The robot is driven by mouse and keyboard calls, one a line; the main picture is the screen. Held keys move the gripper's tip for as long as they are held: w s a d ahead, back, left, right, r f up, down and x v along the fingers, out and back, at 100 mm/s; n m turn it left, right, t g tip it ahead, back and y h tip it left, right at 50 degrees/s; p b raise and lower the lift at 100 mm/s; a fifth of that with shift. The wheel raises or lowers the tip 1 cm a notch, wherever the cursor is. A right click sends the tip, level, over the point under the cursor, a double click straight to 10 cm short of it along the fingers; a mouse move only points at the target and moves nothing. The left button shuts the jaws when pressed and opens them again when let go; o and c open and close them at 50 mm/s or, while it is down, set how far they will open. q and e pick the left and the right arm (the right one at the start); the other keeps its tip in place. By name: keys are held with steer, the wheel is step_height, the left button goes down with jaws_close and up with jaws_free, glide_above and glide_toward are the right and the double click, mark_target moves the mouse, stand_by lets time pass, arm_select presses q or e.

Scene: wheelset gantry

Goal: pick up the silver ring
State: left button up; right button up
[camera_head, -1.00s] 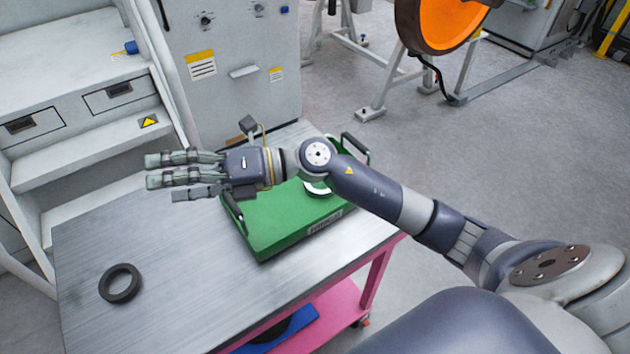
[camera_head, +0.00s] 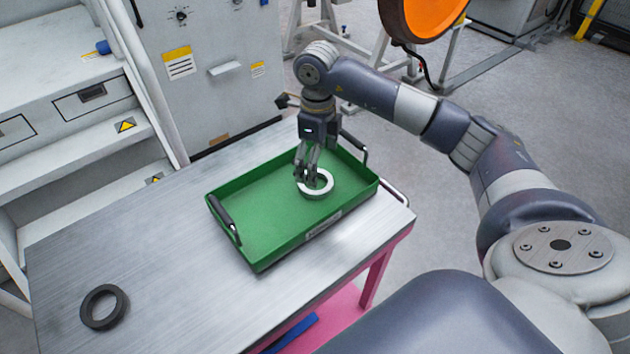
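The silver ring (camera_head: 318,192) lies flat in the right part of the green tray (camera_head: 262,262), which stands on the metal-topped table. My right gripper (camera_head: 307,178) points down into the tray at the ring's left-back edge. Its fingers overlap the ring in the picture, and one seems to be at the ring's hole. I cannot tell whether they touch it or how far they are closed. My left gripper is not in view.
A dark ring (camera_head: 104,307) lies on the table (camera_head: 150,255) at the front left. The tray has black handles (camera_head: 224,219) at its ends. Grey steps (camera_head: 85,150) and a cabinet (camera_head: 215,100) stand behind the table. The tabletop's left half is mostly clear.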

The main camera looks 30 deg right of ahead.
mark_target(318, 187)
steer(key=shift+f, duration=0.8)
steer(key=f, duration=0.1)
steer(key=f+p, duration=0.1)
steer(key=f, duration=0.1)
steer(key=f+p, duration=0.1)
steer(key=shift+w+d+f, duration=0.1)
steer(key=shift+d+f, duration=0.05)
steer(key=shift+d, duration=0.1)
steer(key=shift+f, duration=0.45)
steer(key=c, duration=1.2)
